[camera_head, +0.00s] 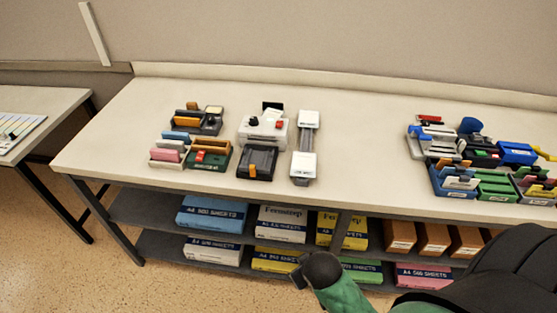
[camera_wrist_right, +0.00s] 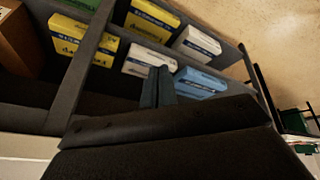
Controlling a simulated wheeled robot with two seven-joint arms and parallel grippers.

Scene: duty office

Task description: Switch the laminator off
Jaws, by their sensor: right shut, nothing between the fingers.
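My right gripper (camera_head: 299,277) is low in front of the table's shelves, well below and apart from the machine. In the right wrist view its fingers (camera_wrist_right: 158,88) are together, with nothing between them. My left gripper is not in view.
A white-ended grey device (camera_head: 305,147) stands just right of the machine, and desk organisers (camera_head: 197,120) stand left. More office items (camera_head: 460,150) crowd the table's right part. The table (camera_head: 360,150) is bare between. Paper packs (camera_head: 212,213) fill the shelves below.

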